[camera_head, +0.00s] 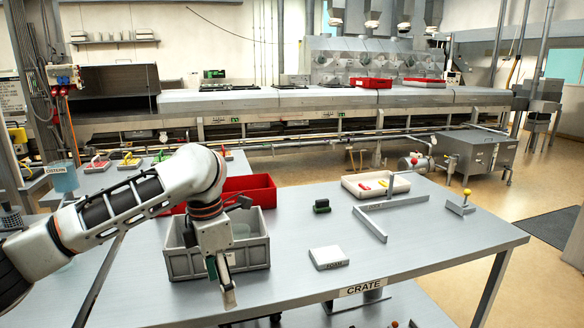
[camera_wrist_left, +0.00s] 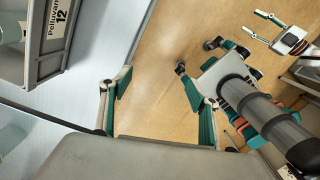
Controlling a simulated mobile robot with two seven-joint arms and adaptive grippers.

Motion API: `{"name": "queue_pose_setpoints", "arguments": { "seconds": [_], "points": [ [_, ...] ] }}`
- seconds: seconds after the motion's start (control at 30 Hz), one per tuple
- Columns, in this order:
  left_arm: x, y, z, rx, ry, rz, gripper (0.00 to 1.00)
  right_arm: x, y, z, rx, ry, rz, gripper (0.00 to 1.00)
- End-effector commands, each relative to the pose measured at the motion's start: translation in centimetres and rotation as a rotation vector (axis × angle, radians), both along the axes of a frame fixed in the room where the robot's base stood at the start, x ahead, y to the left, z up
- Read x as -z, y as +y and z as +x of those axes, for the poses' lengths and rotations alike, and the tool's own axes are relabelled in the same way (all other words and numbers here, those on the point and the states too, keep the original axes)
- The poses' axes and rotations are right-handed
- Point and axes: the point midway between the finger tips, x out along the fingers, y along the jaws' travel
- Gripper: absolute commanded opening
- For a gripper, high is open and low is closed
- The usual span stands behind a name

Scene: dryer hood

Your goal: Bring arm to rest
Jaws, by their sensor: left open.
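My left arm (camera_head: 140,200) reaches in from the left over the table, bent down at the wrist. My left gripper (camera_head: 227,288) points downward in front of the grey crate (camera_head: 185,262), seen edge-on there. In the left wrist view the gripper (camera_wrist_left: 155,72) shows its two green-padded fingers wide apart, with only floor between them and nothing held. A second gripper, which looks like my right one (camera_wrist_left: 266,27), shows small at the top right of that view. Its two fingers stand apart and look empty.
A red bin (camera_head: 262,186) stands behind the crate. A white block (camera_head: 328,257), a dark green block (camera_head: 321,206), a white tray (camera_head: 352,188), a metal bracket (camera_head: 376,226) and a yellow-knobbed piece (camera_head: 466,197) lie on the table (camera_head: 430,255). The front right tabletop is clear.

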Motion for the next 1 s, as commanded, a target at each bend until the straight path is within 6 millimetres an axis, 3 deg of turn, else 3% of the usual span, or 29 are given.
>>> {"name": "queue_pose_setpoints", "arguments": {
  "seconds": [0.27, 0.6, 0.8, 1.0],
  "points": [
    [7.2, -5.1, -1.4, -0.361, 0.057, -0.160, 0.61, -0.5, 0.0, 0.8, -0.001, -0.015, 0.001, 0.40],
    [16.9, -12.6, -3.8, -1.083, 0.246, -0.463, 0.61, -0.2, 0.1, 0.3, -0.001, -0.005, 0.001, 0.40],
    [21.4, -14.6, -4.8, -1.541, 0.401, -0.635, 0.61, -0.1, 0.1, 0.2, -0.001, -0.005, 0.001, 0.40],
    [25.5, -13.9, -5.8, -1.992, 0.571, -0.802, 0.61, -0.1, 0.1, 0.2, -0.002, -0.005, 0.001, 0.40]
  ]
}}
